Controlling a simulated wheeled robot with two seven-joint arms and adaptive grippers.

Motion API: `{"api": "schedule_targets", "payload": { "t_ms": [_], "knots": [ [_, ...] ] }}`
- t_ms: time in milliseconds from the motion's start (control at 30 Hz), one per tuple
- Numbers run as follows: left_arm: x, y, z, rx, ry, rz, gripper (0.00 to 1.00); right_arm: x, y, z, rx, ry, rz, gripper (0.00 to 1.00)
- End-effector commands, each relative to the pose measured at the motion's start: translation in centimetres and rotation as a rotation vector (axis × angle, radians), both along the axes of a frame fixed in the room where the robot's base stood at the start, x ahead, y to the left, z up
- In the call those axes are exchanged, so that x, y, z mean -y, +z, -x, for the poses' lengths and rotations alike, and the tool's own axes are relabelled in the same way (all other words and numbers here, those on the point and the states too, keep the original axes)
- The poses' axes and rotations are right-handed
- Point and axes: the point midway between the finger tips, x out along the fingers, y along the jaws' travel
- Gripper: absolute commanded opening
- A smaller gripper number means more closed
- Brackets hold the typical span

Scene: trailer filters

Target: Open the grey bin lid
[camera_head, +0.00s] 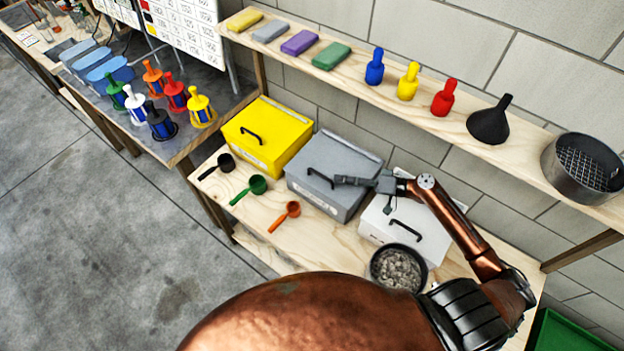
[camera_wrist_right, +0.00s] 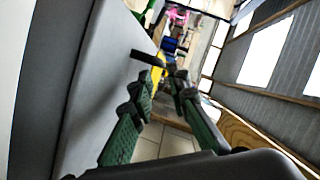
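The grey bin (camera_head: 328,150) stands on the wooden bench between the yellow and white bins, and its lid looks closed. A black handle (camera_head: 318,177) is on its lid near the front; a dark handle also shows in the right wrist view (camera_wrist_right: 147,58), just beyond the fingertips. My right gripper (camera_head: 345,180) is over the grey lid, at the right end of the handle. In the right wrist view its green-padded fingers (camera_wrist_right: 163,90) are apart with nothing between them. I cannot tell whether a finger touches the lid or handle. My left gripper is not in view.
The yellow bin (camera_head: 270,128) is to the left and the white bin (camera_head: 415,220) is under my right arm. Three scoops, including a green one (camera_head: 255,187), lie in front. A bowl of stones (camera_head: 397,267) stands nearby. A loaded shelf (camera_head: 350,60) runs behind.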

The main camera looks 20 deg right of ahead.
Motion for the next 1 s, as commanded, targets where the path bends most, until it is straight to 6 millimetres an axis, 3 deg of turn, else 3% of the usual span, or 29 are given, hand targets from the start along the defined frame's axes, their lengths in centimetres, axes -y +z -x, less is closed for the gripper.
{"api": "schedule_targets", "payload": {
  "t_ms": [233,500,867,1000],
  "knots": [
    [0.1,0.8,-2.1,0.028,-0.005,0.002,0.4,-2.8,-0.4,-2.4,0.003,0.003,0.001,0.16],
    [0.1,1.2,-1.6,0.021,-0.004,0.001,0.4,-5.2,-1.3,-4.5,0.001,0.002,0.0,0.16],
    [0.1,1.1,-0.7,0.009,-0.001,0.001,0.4,-5.6,-1.5,-4.8,0.0,0.0,0.0,0.16],
    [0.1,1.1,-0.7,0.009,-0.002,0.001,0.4,-5.6,-1.5,-4.8,0.0,0.0,0.0,0.06]
  ]
}}
